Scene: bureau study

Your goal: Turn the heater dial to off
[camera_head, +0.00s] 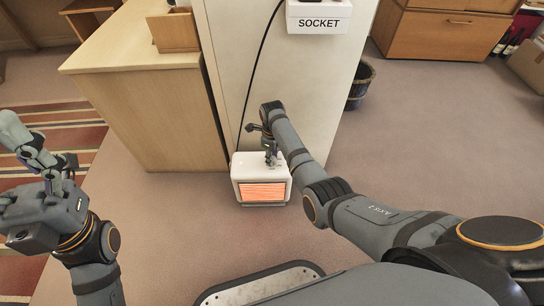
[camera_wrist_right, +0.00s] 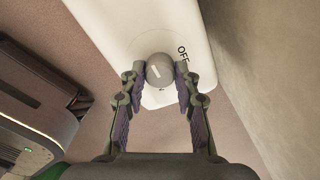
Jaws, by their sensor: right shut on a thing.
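The heater (camera_head: 240,169) is a small white box on the floor against the pale panel, with its front grille (camera_head: 263,192) glowing orange. In the right wrist view its white top (camera_wrist_right: 130,25) carries a round grey dial (camera_wrist_right: 160,68) with a short slanted white mark. The word OFF (camera_wrist_right: 183,54) is printed to the upper right of the dial; the mark does not line up with it. My right gripper (camera_head: 271,160) is above the heater, its fingertips shut on the dial from both sides. My left gripper (camera_head: 68,165) is at the far left, away from the heater; its finger opening is unclear.
A wooden desk (camera_head: 150,115) stands left of the heater. The pale panel (camera_head: 235,60) behind it carries a box marked SOCKET (camera_head: 318,24) and a black cable (camera_head: 256,75). A dark bucket (camera_head: 360,85) stands to the right. The carpet in front of the heater is clear.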

